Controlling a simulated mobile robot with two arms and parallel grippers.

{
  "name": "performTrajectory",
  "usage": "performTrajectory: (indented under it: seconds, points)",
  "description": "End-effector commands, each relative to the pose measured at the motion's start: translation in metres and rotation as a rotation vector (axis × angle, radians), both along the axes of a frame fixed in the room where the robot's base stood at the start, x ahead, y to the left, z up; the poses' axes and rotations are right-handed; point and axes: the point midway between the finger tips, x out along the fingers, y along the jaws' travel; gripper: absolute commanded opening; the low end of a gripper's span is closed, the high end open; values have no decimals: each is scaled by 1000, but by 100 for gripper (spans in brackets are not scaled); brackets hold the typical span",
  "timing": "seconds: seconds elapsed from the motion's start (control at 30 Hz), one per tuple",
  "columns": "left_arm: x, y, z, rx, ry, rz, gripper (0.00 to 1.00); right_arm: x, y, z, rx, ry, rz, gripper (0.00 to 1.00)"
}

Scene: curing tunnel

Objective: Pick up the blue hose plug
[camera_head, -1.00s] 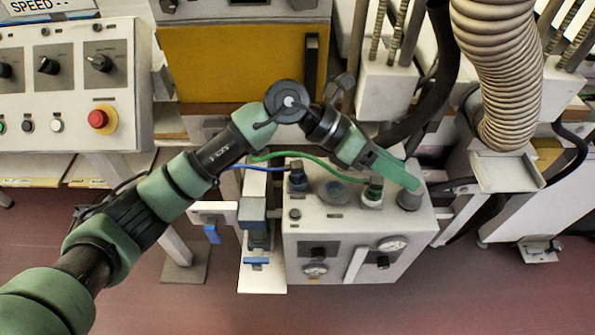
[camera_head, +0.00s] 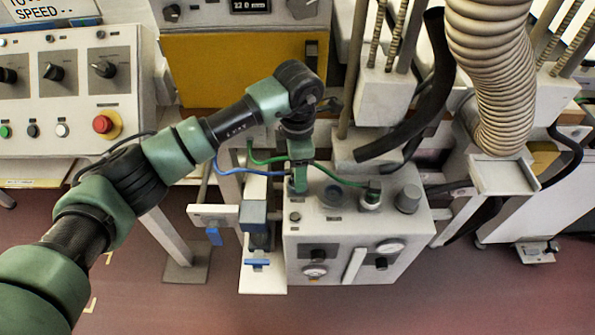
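My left gripper (camera_head: 299,186) points down over the back left of the white box's top (camera_head: 330,213), where the blue hose (camera_head: 235,171) ends. It covers the blue hose plug, so I cannot see the plug itself or whether the fingers touch it. Whether the fingers are open or shut is also unclear. The green hose plug (camera_head: 372,195) stands upright in its socket to the right, with the green hose (camera_head: 335,180) running left behind the gripper. My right gripper is out of view.
An empty-looking round port (camera_head: 334,196) and a grey knob (camera_head: 408,198) are on the box top. A thick black hose (camera_head: 405,138) hangs behind it. A control panel with a red button (camera_head: 103,124) is at left, a ribbed duct (camera_head: 497,75) at right.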

Motion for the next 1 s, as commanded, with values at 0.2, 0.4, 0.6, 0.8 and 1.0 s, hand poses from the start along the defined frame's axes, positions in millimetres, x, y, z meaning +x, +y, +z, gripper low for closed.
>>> performTrajectory:
  seconds: [0.2,0.4,0.6,0.8,1.0]
  points:
    - [0,0,-12,-1,-1,0,55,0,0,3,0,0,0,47]
    - [0,0,-12,-1,-1,0,38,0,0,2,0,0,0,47]
    - [0,0,-11,-2,-1,0,0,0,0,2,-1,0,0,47]
    - [0,0,-11,-2,-1,0,0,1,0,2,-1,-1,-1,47]
    - [1,0,-1,-2,-4,0,0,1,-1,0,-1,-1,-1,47]
